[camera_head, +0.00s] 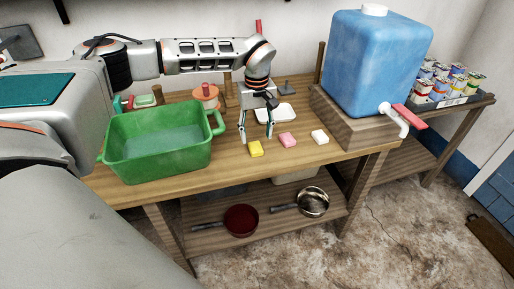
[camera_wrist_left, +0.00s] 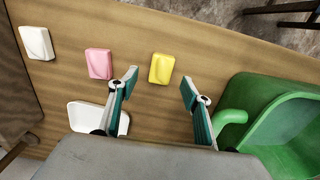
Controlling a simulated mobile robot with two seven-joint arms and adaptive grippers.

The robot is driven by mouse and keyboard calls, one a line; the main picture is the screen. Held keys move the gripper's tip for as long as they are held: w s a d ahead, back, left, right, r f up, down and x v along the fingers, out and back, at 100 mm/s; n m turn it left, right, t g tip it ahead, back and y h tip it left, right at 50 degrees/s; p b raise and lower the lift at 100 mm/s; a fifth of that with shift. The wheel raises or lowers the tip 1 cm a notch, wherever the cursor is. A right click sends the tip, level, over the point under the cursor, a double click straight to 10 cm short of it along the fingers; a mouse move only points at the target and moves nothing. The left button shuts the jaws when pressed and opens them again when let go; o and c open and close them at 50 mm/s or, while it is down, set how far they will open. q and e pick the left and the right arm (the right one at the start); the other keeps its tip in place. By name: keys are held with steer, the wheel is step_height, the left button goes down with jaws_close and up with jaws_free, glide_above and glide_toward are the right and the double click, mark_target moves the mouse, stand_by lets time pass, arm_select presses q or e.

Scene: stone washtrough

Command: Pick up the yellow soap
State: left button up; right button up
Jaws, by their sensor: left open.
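The yellow soap (camera_head: 256,149) lies on the wooden table near its front edge, to the right of the green tub. It also shows in the left wrist view (camera_wrist_left: 161,68), beyond the fingertips and between their lines. My left gripper (camera_head: 257,129) is open and empty, pointing down just behind and above the soap. In the left wrist view its two fingers (camera_wrist_left: 158,84) are spread apart and the soap is not between them. My right gripper is not in view.
Pink soap (camera_head: 288,140) and white soap (camera_head: 320,137) lie to the right. A white dish (camera_head: 275,114) is behind. The green tub (camera_head: 160,142) stands close left, its handle near my gripper. A blue water tank (camera_head: 375,62) stands right. Pans (camera_head: 241,220) are on the lower shelf.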

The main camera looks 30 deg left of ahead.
mark_target(256, 144)
arm_select(q)
steer(key=f, duration=0.4)
steer(key=shift+s+a+f, duration=0.1)
steer(key=shift+a+f, duration=0.05)
steer(key=shift+a, duration=0.05)
steer(key=shift+f, duration=0.45)
steer(key=shift+c, duration=0.5)
steer(key=c, duration=1.2)
steer(key=shift+r, duration=0.1)
steer(key=shift+c, duration=0.2)
